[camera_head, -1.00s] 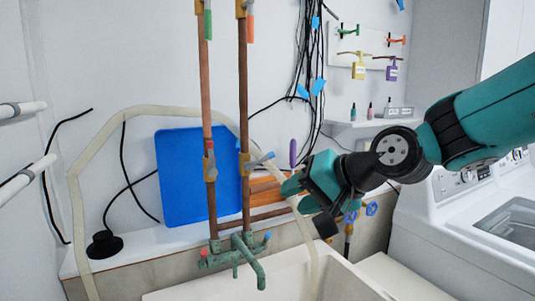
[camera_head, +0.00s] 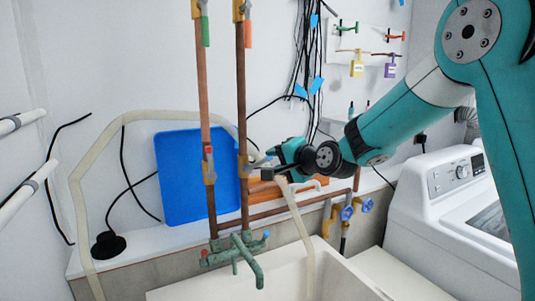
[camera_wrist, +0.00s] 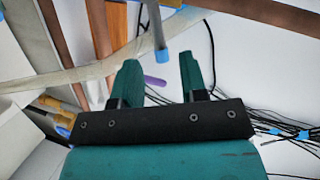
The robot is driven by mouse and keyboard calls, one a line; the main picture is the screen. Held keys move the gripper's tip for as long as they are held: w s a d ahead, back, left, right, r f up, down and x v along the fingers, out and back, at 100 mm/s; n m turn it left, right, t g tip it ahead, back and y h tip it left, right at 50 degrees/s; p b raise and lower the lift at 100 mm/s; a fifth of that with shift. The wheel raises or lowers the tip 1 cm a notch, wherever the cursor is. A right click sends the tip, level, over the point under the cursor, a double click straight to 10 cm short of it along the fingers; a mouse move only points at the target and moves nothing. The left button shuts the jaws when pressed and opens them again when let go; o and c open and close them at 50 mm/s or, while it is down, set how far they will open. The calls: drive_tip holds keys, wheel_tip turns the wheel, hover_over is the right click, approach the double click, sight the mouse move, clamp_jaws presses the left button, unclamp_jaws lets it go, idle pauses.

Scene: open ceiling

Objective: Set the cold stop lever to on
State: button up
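The cold stop lever (camera_wrist: 159,34) is a grey handle with a blue end in the wrist view. It points down between the tips of my gripper (camera_wrist: 160,62), whose two teal fingers are apart. Contact with either finger cannot be made out. In the head view my gripper (camera_head: 265,164) is beside the brass valve (camera_head: 243,169) on the right copper pipe (camera_head: 243,100), and it largely hides the lever there. A similar valve with a red lever (camera_head: 209,151) is on the left copper pipe (camera_head: 203,100).
A blue board (camera_head: 182,180) leans on the wall behind the pipes. A green faucet (camera_head: 238,250) stands over the white sink (camera_head: 190,293). A pale hose (camera_head: 295,212) runs past my gripper into the sink. Black cables (camera_head: 306,60) hang on the wall. A washer (camera_head: 440,215) stands right.

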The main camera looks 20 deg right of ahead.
sight(267, 160)
drive_tip(key=shift+p+x, duration=0.4)
drive_tip(key=shift+x, duration=1.45)
